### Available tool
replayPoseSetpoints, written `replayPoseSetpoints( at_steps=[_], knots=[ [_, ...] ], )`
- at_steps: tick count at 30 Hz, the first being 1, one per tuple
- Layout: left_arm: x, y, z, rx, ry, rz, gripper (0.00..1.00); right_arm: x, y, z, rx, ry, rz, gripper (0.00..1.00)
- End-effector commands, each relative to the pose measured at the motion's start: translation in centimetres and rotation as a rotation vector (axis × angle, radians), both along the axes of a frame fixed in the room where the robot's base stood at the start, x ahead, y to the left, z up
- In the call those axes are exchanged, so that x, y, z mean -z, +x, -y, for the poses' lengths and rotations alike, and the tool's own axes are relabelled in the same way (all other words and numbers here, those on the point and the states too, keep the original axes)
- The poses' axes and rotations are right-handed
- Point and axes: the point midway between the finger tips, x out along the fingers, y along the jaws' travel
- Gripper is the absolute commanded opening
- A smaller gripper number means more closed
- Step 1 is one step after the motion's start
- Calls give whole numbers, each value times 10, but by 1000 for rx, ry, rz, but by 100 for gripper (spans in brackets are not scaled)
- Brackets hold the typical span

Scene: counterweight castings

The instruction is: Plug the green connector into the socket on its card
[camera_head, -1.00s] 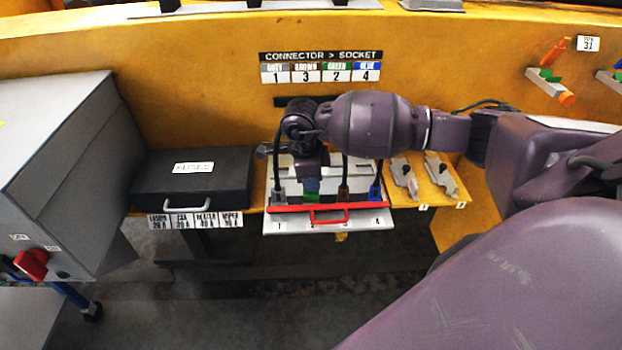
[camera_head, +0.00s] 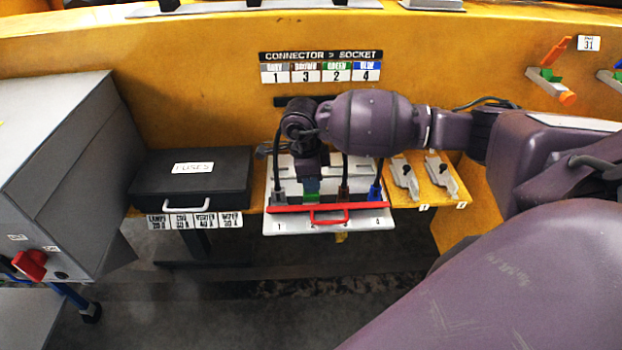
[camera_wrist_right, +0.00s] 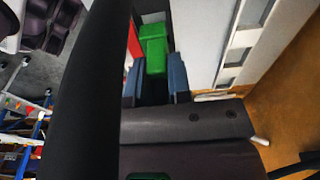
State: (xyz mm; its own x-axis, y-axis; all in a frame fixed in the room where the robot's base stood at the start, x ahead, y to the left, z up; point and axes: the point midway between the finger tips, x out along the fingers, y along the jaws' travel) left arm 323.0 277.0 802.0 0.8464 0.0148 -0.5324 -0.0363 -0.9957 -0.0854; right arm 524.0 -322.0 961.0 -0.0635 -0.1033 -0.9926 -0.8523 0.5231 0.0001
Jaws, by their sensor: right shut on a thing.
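The card (camera_head: 321,71) on the yellow wall reads connector to socket: grey 1, brown 3, green 2, blue 4. The white socket panel (camera_head: 360,223) has numbers along its front edge. The green connector (camera_head: 311,197) is at the place above number 2, just behind the red bar. My right gripper (camera_head: 311,184) reaches down over it and is shut on it. In the right wrist view the green connector (camera_wrist_right: 154,52) shows just beyond the two bluish fingertips (camera_wrist_right: 154,80). I cannot tell how deep it sits. My left gripper is out of view.
The grey connector (camera_head: 278,197), brown connector (camera_head: 343,194) and blue connector (camera_head: 375,192) stand close by with black cables. A red bar with a handle (camera_head: 329,213) crosses the panel's front. A black fuses case (camera_head: 190,180) is left; metal brackets (camera_head: 404,178) are right.

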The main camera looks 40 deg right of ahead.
Motion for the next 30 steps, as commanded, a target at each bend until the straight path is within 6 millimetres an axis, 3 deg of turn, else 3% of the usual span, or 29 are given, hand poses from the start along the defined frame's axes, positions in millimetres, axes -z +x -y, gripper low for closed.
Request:
replayPoseSetpoints(
  at_steps=[30],
  knots=[
    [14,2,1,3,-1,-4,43,18,0,0,0,1,1,0]
  ],
)
